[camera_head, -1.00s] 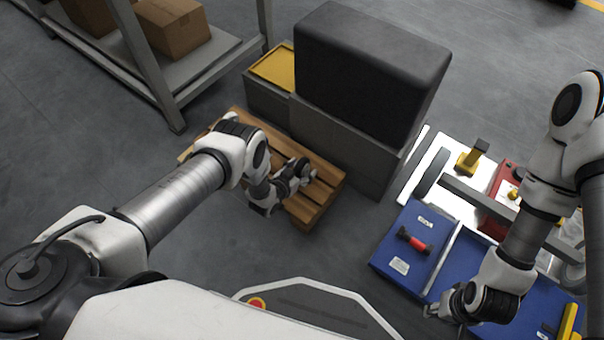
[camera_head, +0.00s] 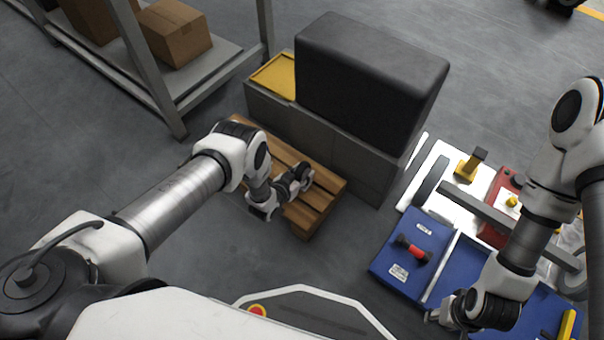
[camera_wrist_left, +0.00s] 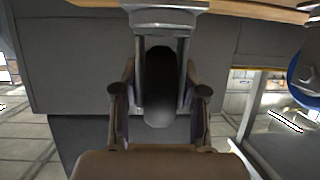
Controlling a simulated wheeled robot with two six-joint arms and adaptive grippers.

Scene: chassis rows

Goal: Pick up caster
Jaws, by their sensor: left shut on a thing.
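The caster has a dark wheel (camera_wrist_left: 158,90) in a grey metal fork (camera_wrist_left: 165,22), seen in the left wrist view. My left gripper (camera_wrist_left: 160,112) is shut on the caster, with a finger on each side of the wheel. In the head view my left gripper (camera_head: 291,187) is over the right part of the wooden pallet (camera_head: 320,196), and the caster (camera_head: 304,171) shows as a small dark round at its tip. Whether the caster touches the slats cannot be told. My right gripper (camera_head: 436,313) is over the blue tray; its fingers are too small to read.
A grey cabinet (camera_head: 345,160) with a black block (camera_head: 370,75) stands directly behind the pallet. A shelf rack (camera_head: 215,75) with cardboard boxes is at the back left. The blue tray (camera_head: 432,268), holding a red-and-black part (camera_head: 412,248), lies at right beside a wheeled chassis (camera_head: 480,205).

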